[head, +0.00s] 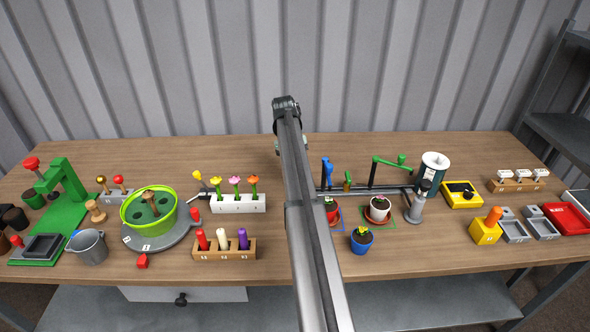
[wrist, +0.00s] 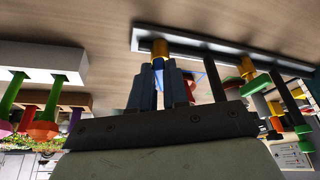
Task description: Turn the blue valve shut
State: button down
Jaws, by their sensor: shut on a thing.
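In the wrist view, the blue valve (wrist: 158,73) rises from a yellow-orange stem (wrist: 160,48) between my gripper's fingers. My gripper (wrist: 158,78) is shut on it, one blue-grey finger on each side. The gripper's tips are hidden behind my arm in the head view. Whether the handle lies along or across the pipe is hard to tell.
A white flower rack (head: 238,204) stands left of my arm.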

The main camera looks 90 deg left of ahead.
jog(key=shift+a, duration=0.1)
dwell(0.3)
jog(key=c, duration=1.1)
grip_release()
jog(key=n, duration=0.2)
jog(key=n+t+y, duration=0.1)
jog(key=n, duration=0.1)
jog(key=s+d+n, duration=0.1)
jog(key=n, duration=0.1)
jog(key=shift+d+t+y, duration=0.1)
jog(key=shift+t+y, duration=0.2)
jog(key=shift+y, duration=0.1)
jog(key=n, duration=0.2)
jog(key=d+n+y, duration=0.1)
jog(key=n, duration=0.1)
jog(key=n+t+y, duration=0.1)
jog(key=n, duration=0.1)
jog(key=shift+s+d, duration=0.2)
jog(key=shift+d, duration=0.05)
jog(key=v, duration=1.3)
jog(key=w+m, duration=0.1)
jog(key=w, duration=1)
jog(key=w+d+r+m+t, duration=0.1)
jog(key=w, duration=1.1)
jog(key=w+d+m, duration=0.1)
jog(key=w, duration=1)
jog(key=shift+w+r+t, duration=0.35)
jog(key=shift+t, duration=0.05)
